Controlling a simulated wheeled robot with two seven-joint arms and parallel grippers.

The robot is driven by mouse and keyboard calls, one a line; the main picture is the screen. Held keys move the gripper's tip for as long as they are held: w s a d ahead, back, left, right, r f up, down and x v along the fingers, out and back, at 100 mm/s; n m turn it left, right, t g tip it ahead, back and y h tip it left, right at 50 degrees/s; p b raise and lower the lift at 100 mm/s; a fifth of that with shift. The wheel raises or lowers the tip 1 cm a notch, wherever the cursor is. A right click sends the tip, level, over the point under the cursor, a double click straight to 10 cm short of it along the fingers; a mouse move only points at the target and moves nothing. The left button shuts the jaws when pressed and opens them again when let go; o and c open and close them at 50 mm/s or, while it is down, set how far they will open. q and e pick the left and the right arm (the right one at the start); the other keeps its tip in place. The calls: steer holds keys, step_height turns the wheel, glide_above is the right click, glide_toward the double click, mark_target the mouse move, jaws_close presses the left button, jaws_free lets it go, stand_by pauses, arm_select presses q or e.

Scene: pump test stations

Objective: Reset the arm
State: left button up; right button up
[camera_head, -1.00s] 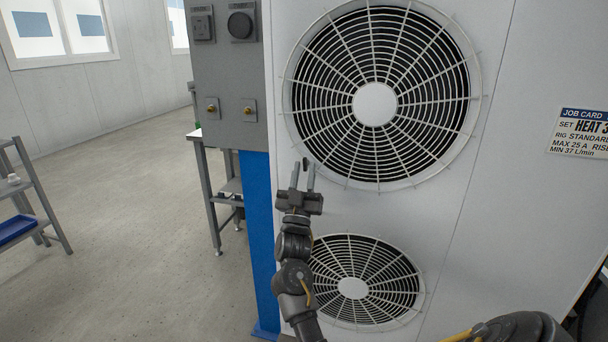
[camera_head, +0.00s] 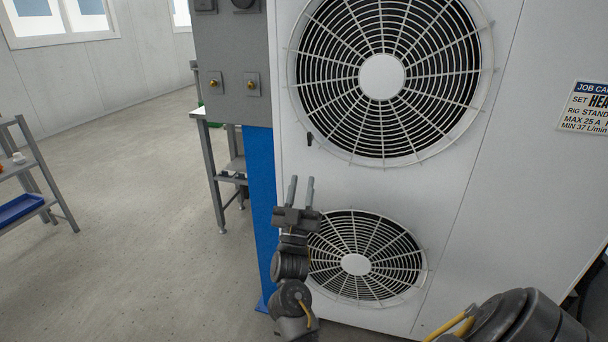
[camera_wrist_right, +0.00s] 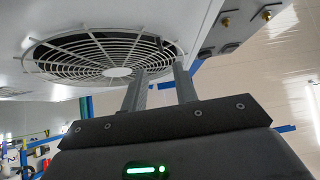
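My right gripper (camera_head: 301,180) is in front of the white unit (camera_head: 440,200) in the head view, near its left edge, fingers pointing up. Its two grey fingers stand apart with nothing between them. They also show apart and empty in the right wrist view (camera_wrist_right: 160,85). A small black lever (camera_head: 309,139) on the unit, beside the lower left of the upper fan, is above the fingertips and clear of them. The lower fan (camera_head: 355,264) is just right of the gripper. My left gripper is not in view.
The upper fan (camera_head: 381,77) and a job card (camera_head: 588,108) are on the unit's face. A grey panel (camera_head: 230,50) with brass knobs sits on a blue post (camera_head: 259,200) to the left. A shelf rack (camera_head: 45,180) stands far left. Open floor lies between.

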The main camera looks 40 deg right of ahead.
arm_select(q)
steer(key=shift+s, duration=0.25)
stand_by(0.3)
